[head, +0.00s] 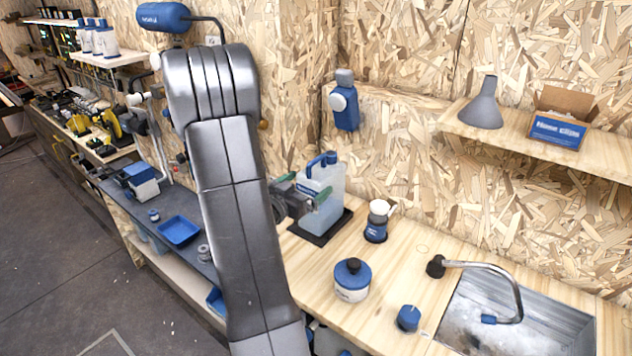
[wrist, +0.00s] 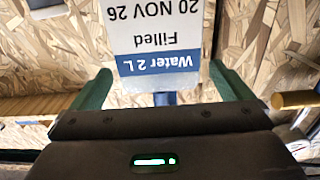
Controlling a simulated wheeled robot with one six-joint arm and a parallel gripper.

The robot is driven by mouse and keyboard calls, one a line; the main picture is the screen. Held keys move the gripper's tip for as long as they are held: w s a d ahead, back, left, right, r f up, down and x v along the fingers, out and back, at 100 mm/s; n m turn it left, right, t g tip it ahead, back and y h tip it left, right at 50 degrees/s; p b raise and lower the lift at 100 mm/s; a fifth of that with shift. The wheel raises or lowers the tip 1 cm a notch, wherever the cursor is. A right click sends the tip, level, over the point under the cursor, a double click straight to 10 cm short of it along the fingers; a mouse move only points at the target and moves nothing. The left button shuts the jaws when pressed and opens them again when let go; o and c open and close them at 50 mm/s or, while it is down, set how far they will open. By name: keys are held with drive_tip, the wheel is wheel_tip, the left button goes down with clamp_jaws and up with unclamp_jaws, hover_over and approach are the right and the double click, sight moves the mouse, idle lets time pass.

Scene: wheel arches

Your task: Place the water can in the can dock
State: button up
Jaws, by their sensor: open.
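The water can (head: 330,188) is a translucent jug with a blue cap and handle. In the head view it stands upright at the back of the wooden counter, on or just above a black tray (head: 306,238), which may be the can dock. Its base is partly hidden, so I cannot tell whether it is fully seated. My gripper (head: 306,194) is at the can's left side, with its green fingers open. In the wrist view the fingers stand wide apart, one on each side of an upside-down "Water 2 L" label (wrist: 158,62). Contact with the can is not visible.
A sink with a curved tap (head: 500,272) lies further right. A shelf (head: 560,148) is above.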

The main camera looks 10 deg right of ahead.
drive_tip(key=v, duration=0.6)
drive_tip(key=shift+s+a+b, duration=0.3)
drive_tip(key=shift+b, duration=0.15)
idle(0.8)
